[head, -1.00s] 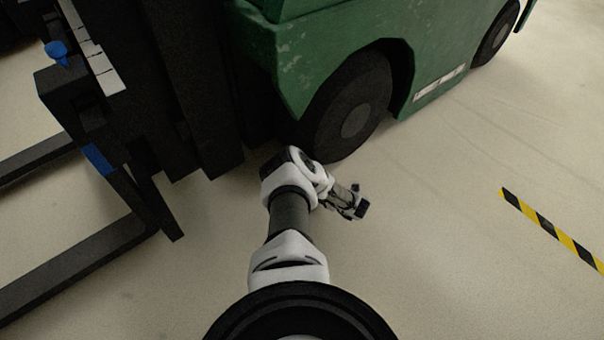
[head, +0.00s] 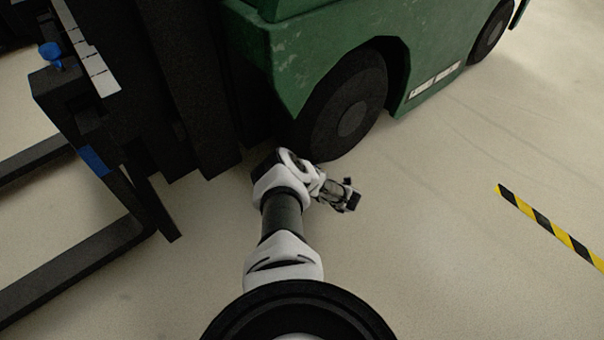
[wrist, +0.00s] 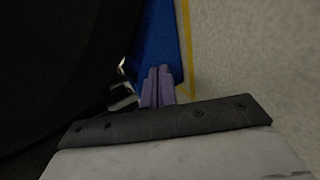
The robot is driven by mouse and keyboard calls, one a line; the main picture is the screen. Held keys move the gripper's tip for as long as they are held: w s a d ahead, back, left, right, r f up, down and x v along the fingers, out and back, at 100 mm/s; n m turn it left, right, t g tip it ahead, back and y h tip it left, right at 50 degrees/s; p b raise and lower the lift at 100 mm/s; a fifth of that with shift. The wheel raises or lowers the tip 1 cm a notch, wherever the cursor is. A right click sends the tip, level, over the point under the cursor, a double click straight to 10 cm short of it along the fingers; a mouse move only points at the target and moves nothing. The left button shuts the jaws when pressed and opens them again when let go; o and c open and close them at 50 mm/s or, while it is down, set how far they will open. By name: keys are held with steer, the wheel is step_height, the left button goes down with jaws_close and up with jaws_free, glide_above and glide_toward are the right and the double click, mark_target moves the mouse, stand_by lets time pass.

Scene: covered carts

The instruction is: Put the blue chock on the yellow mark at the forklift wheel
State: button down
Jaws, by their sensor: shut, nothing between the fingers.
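In the wrist view the blue chock (wrist: 158,42) stands beside the black forklift wheel (wrist: 60,60). A thin strip of the yellow mark (wrist: 188,50) shows along the chock's right side. My gripper (wrist: 158,76) is shut with its purple fingers together and empty, their tips in front of the chock's near end. I cannot tell if they touch it. The fingers hide part of the chock's lower end. In the head view my gripper (head: 352,198) is low beside the forklift's front wheel (head: 345,112). The chock and mark do not show there.
The green forklift body (head: 330,30) rises behind the wheel. Its dark mast (head: 195,80) and forks (head: 75,265) are at the left. A black-and-yellow floor stripe (head: 550,228) lies at the right. The floor between stripe and wheel is clear.

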steer(key=s+d+p, duration=0.2)
steer(key=s+d, duration=0.1)
steer(key=s+d+r+p, duration=0.1)
steer(key=s+d+p, duration=0.2)
steer(key=s, duration=0.1)
steer(key=s+d+r+p, duration=0.1)
steer(key=s+d+p, duration=0.2)
steer(key=s, duration=0.1)
steer(key=shift+s, duration=0.25)
steer(key=shift+f, duration=0.1)
stand_by(0.6)
